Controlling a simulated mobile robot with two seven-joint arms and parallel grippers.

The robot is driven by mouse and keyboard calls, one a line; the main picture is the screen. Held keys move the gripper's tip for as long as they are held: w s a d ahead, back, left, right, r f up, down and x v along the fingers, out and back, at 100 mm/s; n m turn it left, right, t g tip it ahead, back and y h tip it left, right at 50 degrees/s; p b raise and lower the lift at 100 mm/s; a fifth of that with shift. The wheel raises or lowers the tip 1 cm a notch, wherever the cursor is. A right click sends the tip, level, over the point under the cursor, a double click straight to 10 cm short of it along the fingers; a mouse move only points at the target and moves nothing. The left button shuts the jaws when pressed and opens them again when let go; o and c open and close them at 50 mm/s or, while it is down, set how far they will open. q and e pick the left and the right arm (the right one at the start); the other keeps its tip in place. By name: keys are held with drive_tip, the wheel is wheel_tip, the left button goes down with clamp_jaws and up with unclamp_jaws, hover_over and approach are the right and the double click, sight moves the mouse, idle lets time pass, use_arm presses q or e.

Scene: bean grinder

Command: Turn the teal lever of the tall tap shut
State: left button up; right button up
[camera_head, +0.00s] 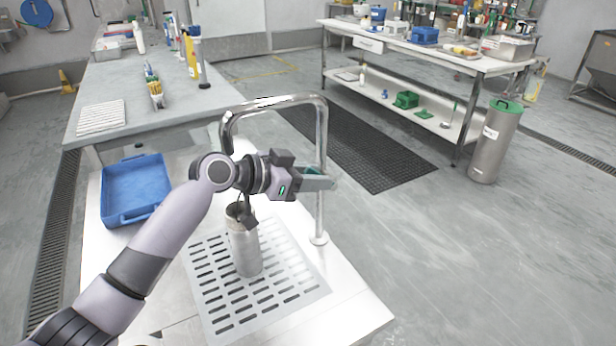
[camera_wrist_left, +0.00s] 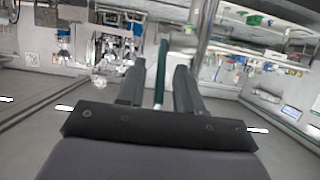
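The tall tap (camera_head: 321,215) is a chrome arch that stands on the steel counter, its spout end coming down at the left. Its teal lever (camera_head: 313,170) is at the column, partly hidden by my left gripper (camera_head: 318,182). In the left wrist view the teal lever (camera_wrist_left: 161,72) stands between the two fingers of the left gripper (camera_wrist_left: 159,85), with gaps on both sides. The left gripper is open around it. A chrome post (camera_wrist_left: 206,28), likely the tap's column, shows beyond the right finger. My right gripper is not in view.
A metal bottle (camera_head: 245,252) stands on the slotted drain plate (camera_head: 215,312), below my left forearm. A blue tray (camera_head: 136,190) lies on the counter at the left. A steel bin with a green lid (camera_head: 492,145) stands at the right.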

use_arm(q)
drive_tip(key=shift+a, duration=0.15)
drive_tip(key=shift+s+a, duration=0.2)
drive_tip(key=s+a+b, duration=0.2)
drive_tip(key=s+a, duration=0.5)
drive_tip(key=a, duration=0.3)
drive_tip(key=shift+a+r, duration=0.15)
drive_tip(key=shift+r, duration=0.05)
